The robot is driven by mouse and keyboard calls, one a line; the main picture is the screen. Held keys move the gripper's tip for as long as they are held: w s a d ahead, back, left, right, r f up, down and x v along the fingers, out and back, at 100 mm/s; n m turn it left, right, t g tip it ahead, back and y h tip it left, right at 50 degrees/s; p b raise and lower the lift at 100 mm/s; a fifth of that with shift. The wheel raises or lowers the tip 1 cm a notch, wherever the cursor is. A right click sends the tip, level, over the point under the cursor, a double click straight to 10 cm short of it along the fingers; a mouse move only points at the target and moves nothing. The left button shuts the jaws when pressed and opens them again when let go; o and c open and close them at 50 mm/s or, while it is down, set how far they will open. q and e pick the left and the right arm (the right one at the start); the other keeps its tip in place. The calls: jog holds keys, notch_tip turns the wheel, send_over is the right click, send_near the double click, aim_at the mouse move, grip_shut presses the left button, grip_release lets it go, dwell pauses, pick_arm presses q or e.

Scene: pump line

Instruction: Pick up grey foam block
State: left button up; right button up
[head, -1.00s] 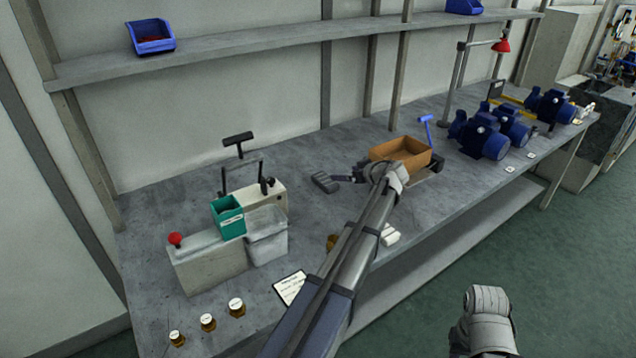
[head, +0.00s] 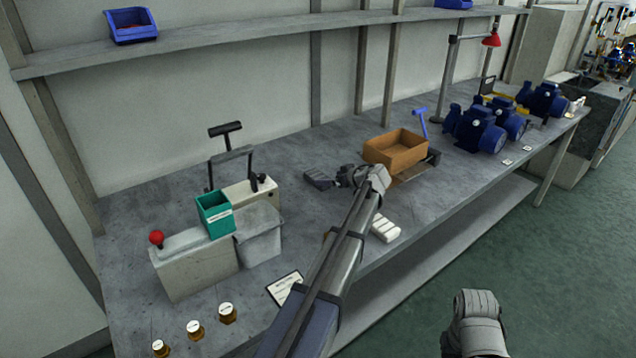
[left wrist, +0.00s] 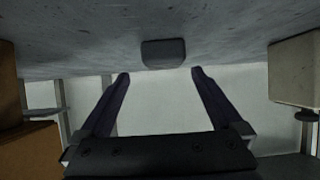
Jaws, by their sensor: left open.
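The grey foam block (head: 318,178) lies on the grey bench top, left of the orange-brown box. My left gripper (head: 340,177) is just to its right in the head view, low over the bench. In the left wrist view the foam block (left wrist: 163,53) shows just beyond the two dark fingertips, roughly midway between them. The left gripper (left wrist: 160,73) is open with nothing between its fingers. I cannot tell whether a fingertip touches the block. A grey part of my right arm shows at the lower right of the head view; its gripper does not show.
The orange-brown box (head: 397,150) stands right of my left gripper. A green bin (head: 215,214) and grey fixture (head: 195,265) stand at the left. White pieces (head: 385,228) lie near the front edge beside my arm. Blue pumps (head: 480,130) stand farther right. Bench behind the block is clear.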

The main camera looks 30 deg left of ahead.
aim_at(320, 177)
pick_arm(q)
jog(key=shift+w+a+f, duration=0.15)
jog(key=shift+a+f, duration=0.1)
jog(key=shift+a, duration=0.2)
jog(key=b+x, duration=0.2)
jog(key=x, duration=0.2)
jog(key=shift+a, duration=0.5)
jog(key=shift+r, duration=0.1)
jog(key=shift+c, duration=0.5)
jog(key=c, duration=1.2)
